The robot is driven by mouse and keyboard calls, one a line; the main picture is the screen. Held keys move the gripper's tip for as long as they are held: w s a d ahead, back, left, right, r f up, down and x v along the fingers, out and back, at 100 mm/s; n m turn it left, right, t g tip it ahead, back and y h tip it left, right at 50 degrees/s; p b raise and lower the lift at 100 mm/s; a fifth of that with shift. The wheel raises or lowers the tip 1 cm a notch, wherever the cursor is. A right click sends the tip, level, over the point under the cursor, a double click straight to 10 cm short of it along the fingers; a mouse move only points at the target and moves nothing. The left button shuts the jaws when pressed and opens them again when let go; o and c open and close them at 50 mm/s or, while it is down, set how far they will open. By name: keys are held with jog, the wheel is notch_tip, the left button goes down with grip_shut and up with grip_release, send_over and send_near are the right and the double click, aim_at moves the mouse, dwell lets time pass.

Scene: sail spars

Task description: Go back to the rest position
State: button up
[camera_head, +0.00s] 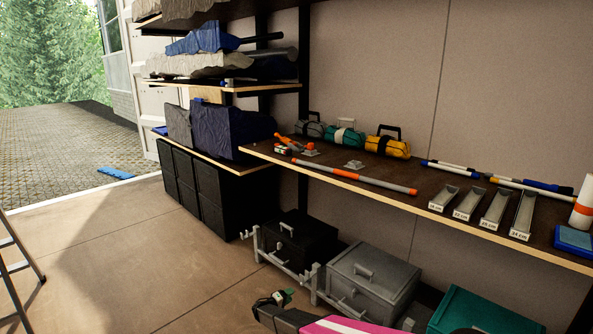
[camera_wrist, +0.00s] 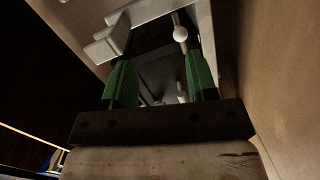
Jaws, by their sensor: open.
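My gripper (camera_head: 274,298) is low at the bottom of the head view, below the shelf and in front of the floor boxes. The wrist view shows its two green fingers (camera_wrist: 160,80) spread apart. Nothing is held between them. Beyond the fingers are pale grey metal parts and a dark gap, which I cannot name for sure. In the head view a grey box (camera_head: 366,277) stands beyond and to the right of my gripper, with a grey rail rack (camera_head: 287,265) between.
The wooden shelf (camera_head: 270,155) holds an orange-tipped grey spar (camera_head: 350,176), bags and labelled trays (camera_head: 482,205). A black box (camera_head: 294,238) and teal box (camera_head: 480,312) stand below. A ladder (camera_head: 18,268) is at left. Open floor (camera_head: 120,265) lies left.

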jog(key=s+d+r+m+g+y, duration=0.2)
jog(key=s+d+r+g, duration=0.4)
jog(key=d+r, duration=0.4)
jog(key=s+d+r+m+g+y, duration=0.15)
jog(key=s+d+r+g, duration=0.25)
jog(key=s+d+r, duration=0.55)
jog(key=s+d+r+m+y, duration=0.1)
jog(key=s+r+y, duration=0.3)
jog(key=s+r, duration=0.4)
jog(key=s+d+r+m+y, duration=0.1)
jog(key=s+d+r+y, duration=0.1)
jog(key=s+r+y, duration=0.3)
jog(key=s+r, duration=0.4)
jog(key=r, duration=0.1)
jog(key=shift+s+d+g, duration=0.25)
jog(key=shift+s+g, duration=0.05)
jog(key=shift+g, duration=0.1)
jog(key=shift+s+y, duration=0.1)
jog(key=shift+y, duration=0.15)
